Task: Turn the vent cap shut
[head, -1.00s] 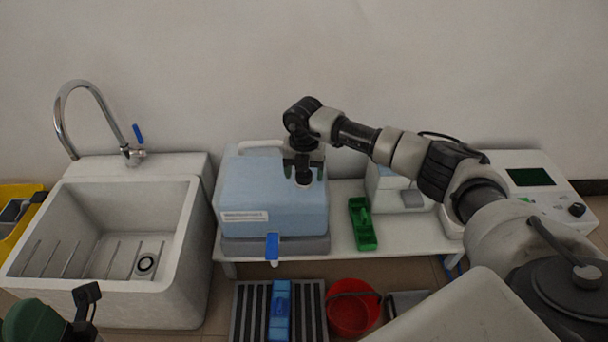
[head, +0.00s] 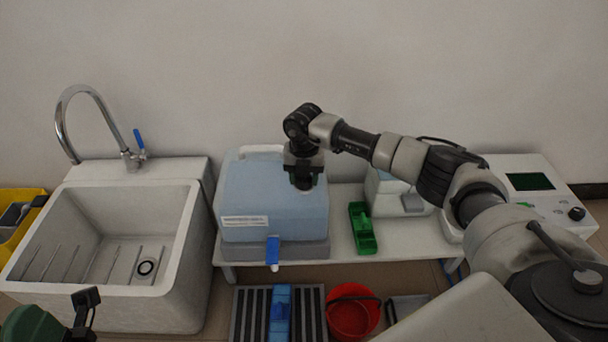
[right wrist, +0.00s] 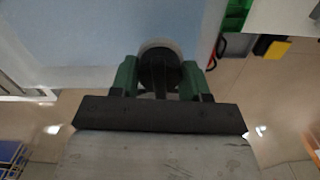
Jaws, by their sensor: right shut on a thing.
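The vent cap is a small dark round cap on top of the light blue container (head: 262,200). My right gripper (head: 304,180) is above the container's right part and points down onto the cap. In the right wrist view the dark cap (right wrist: 158,68) sits between the two green fingers of the right gripper (right wrist: 160,82), which are shut on it. A pale ring shows around the cap's far side. In the head view the gripper hides most of the cap. A dark gripper part of my left arm (head: 84,310) shows at the lower left; its fingers cannot be made out.
The container stands on a white bench (head: 345,257), with a blue tap (head: 272,250) at its front. A green tray (head: 361,228) is to its right. A white sink (head: 165,305) with a faucet is at left. A red bucket (head: 352,318) stands on the floor.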

